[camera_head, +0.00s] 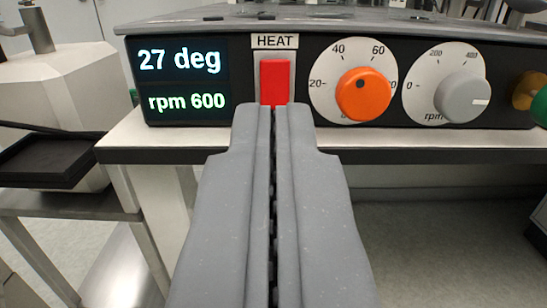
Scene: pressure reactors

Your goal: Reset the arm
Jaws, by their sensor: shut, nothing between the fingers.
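My gripper (273,108) reaches forward in the middle of the view. Its two grey fingers are shut with nothing between them. Its tips are just in front of or at the lower part of the red HEAT switch (274,80); I cannot tell whether they touch it. The switch sits on the black front panel of the reactor unit (240,75). The fingertips hide the switch's lower end.
A display (180,78) reads 27 deg and rpm 600. An orange knob (363,94) and a grey rpm knob (463,97) stick out on the right. A bench edge (450,150) runs below. A black tray (45,160) lies at left. Open floor shows lower right.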

